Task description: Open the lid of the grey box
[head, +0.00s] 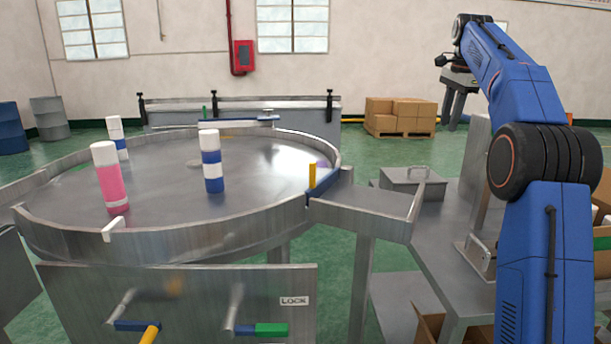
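The grey box (411,184) sits on the metal bench right of the round table. Its flat lid is down, and a pale handle stands up on top. My blue arm rises at the right and its far end reaches up and away, well above and beyond the box. My gripper (441,61) seems to be the small dark part at that end, clear of the box.
A round metal table (120,172) holds a pink can (110,180) and two blue-and-white cans, one of them (212,165) near the middle. A metal chute (365,205) runs between table and box. An upright grey plate (478,165) stands right of the box. Cartons (400,112) lie on a pallet behind.

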